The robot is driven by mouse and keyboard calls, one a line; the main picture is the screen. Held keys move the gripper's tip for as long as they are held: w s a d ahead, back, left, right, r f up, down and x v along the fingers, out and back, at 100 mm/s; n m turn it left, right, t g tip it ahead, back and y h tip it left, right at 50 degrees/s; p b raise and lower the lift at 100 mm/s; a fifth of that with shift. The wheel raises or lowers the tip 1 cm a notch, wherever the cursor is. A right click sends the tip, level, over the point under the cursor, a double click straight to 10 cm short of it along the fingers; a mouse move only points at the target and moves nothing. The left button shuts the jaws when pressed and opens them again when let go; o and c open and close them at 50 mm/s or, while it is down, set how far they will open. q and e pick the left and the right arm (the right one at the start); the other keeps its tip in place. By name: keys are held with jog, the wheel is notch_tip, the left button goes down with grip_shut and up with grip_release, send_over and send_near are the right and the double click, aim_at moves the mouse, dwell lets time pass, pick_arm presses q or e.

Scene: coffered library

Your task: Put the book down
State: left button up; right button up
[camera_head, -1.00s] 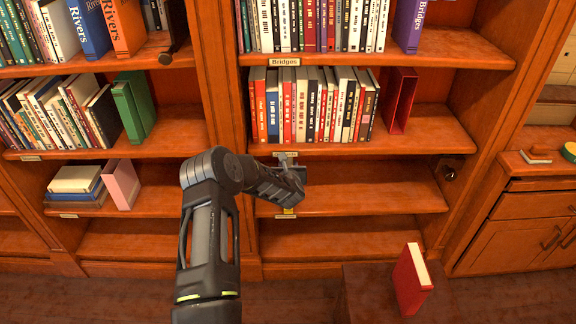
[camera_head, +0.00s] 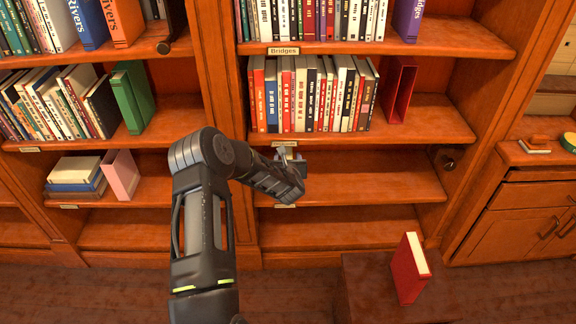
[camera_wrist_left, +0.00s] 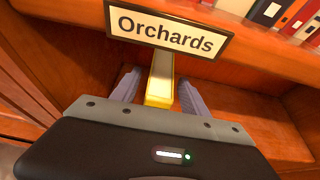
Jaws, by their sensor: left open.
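My left gripper (camera_head: 291,156) reaches into the bay below the shelf labelled Bridges, at the left end of a lower shelf. In the left wrist view its fingers (camera_wrist_left: 160,88) are open, one on each side of a narrow book-like thing (camera_wrist_left: 160,92) with a cream top and a yellow end. My right gripper is not in view.
The shelf compartment (camera_head: 380,180) right of my gripper is bare. Books (camera_head: 312,95) and a red bookend-like frame (camera_head: 399,90) stand on the shelf above. A red book (camera_head: 408,268) stands on a low dark box (camera_head: 365,280) at lower right.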

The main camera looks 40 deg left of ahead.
pick_arm(q)
jog(key=v, duration=0.8)
jog(key=shift+s+d, duration=0.15)
dwell(0.4)
jog(key=s+d+f+m+g+h, duration=0.1)
jog(key=s+d+f+m+h, duration=0.2)
jog(key=d+m, duration=0.5)
jog(key=s+d+f+m+h, duration=0.1)
jog(key=d+f+m+h, duration=0.2)
jog(key=d+f+m, duration=0.45)
jog(key=s+d+f+m+g+h, duration=0.15)
jog(key=d+m, duration=0.25)
jog(key=d, duration=0.6)
jog(key=s+d+f+m+g+h, duration=0.2)
jog(key=s+d+f+m+g, duration=0.1)
jog(key=s+d+m, duration=0.5)
jog(key=s+d+f+m+g+h, duration=0.3)
jog(key=s+d+m, duration=0.5)
jog(key=s+m, duration=0.7)
jog(key=shift+s+d+f+g, duration=0.3)
jog(key=shift+s+f+g, duration=0.3)
jog(key=shift+s, duration=0.65)
